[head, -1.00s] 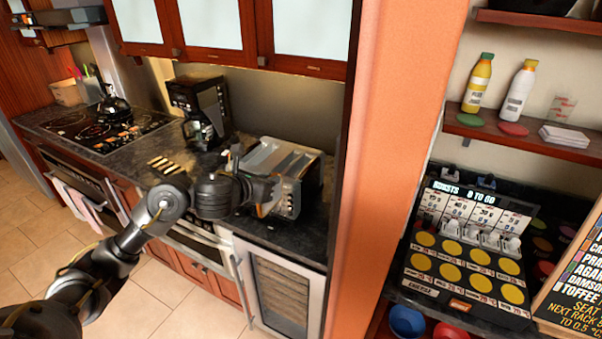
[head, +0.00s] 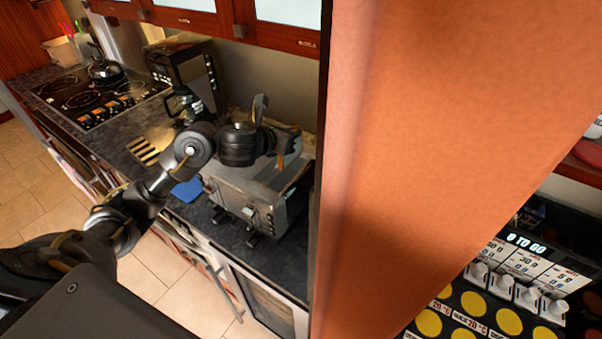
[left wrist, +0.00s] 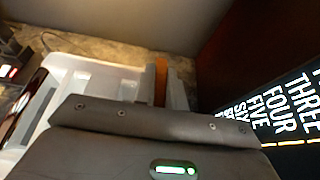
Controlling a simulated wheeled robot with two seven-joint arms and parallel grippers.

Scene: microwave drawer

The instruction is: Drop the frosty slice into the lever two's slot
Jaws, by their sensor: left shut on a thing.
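The toaster (head: 235,195) stands on the dark counter, its front with levers and knobs facing the room. My left gripper (head: 290,140) is above its far right part and hides some of the top. In the left wrist view, the fingers are shut on a thin upright orange-brown slice (left wrist: 160,80). Only a narrow orange edge of this slice shows in the head view (head: 298,146). I cannot tell frost on it, nor which slot lies below it. The toaster's pale top shows in the left wrist view (left wrist: 85,75). My right gripper is out of view.
A coffee maker (head: 185,72) stands behind and left of the toaster. A blue item (head: 187,190) lies at its left. An orange wall (head: 430,110) rises close at right. A dark panel with number words (left wrist: 275,115) shows beside the gripper in the left wrist view.

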